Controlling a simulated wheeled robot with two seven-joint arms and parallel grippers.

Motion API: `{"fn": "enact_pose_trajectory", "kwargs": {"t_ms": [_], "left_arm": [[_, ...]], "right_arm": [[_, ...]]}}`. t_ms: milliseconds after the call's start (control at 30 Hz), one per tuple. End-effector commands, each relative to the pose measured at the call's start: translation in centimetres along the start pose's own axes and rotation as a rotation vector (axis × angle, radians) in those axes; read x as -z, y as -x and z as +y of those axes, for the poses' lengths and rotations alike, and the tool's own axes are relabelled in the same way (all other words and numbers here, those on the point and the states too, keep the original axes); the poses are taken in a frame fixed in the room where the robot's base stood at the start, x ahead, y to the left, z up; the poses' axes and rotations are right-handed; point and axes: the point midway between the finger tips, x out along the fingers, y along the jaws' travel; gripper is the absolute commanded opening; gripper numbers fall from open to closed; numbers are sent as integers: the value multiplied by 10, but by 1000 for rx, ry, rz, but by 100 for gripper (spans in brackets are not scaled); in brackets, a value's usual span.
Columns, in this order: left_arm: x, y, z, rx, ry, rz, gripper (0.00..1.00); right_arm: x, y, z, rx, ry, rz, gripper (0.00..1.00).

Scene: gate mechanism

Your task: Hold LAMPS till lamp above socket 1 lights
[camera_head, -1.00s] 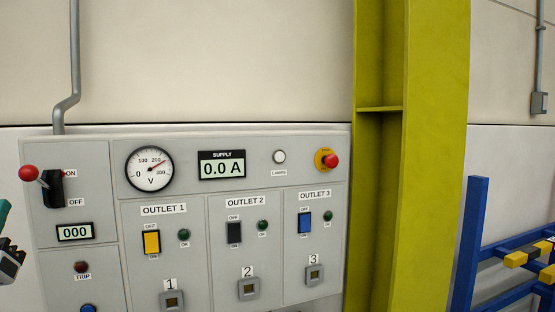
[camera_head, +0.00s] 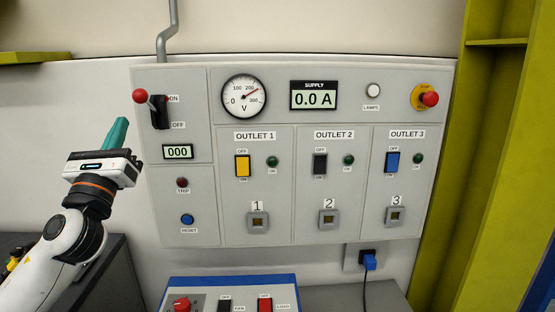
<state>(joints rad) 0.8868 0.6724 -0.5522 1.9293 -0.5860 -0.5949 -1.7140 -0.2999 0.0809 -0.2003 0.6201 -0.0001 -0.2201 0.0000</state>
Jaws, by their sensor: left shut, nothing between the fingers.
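The white round LAMPS button (camera_head: 373,90) sits near the top right of the grey panel (camera_head: 234,190), with its label below. The green lamp (camera_head: 272,161) above socket 1 (camera_head: 258,222) looks dark. The yellow OUTLET 1 switch (camera_head: 243,166) is left of that lamp. My left gripper (camera_head: 118,132) is left of the panel, its teal fingers shut and pointing up, with nothing held. It is well away from the LAMPS button. My right gripper is not in view.
A red-knobbed lever (camera_head: 140,96) sticks out at the panel's upper left, close to my left gripper. A red stop button (camera_head: 430,99) is right of LAMPS. A blue-edged box (camera_head: 235,283) stands below the panel. A yellow-green post (camera_head: 490,180) stands at the right.

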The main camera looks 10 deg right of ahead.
Motion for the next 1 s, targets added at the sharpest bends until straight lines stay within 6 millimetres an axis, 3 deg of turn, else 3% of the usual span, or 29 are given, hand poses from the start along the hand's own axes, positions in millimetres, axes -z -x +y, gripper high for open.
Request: {"fn": "enact_pose_trajectory", "kwargs": {"t_ms": [33,200,1000], "left_arm": [[0,0,0,0,0,0,0],[0,0,0,0,0,0,0],[0,0,0,0,0,0,0]], "right_arm": [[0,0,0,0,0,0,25],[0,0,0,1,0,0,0],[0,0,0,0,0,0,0]]}}
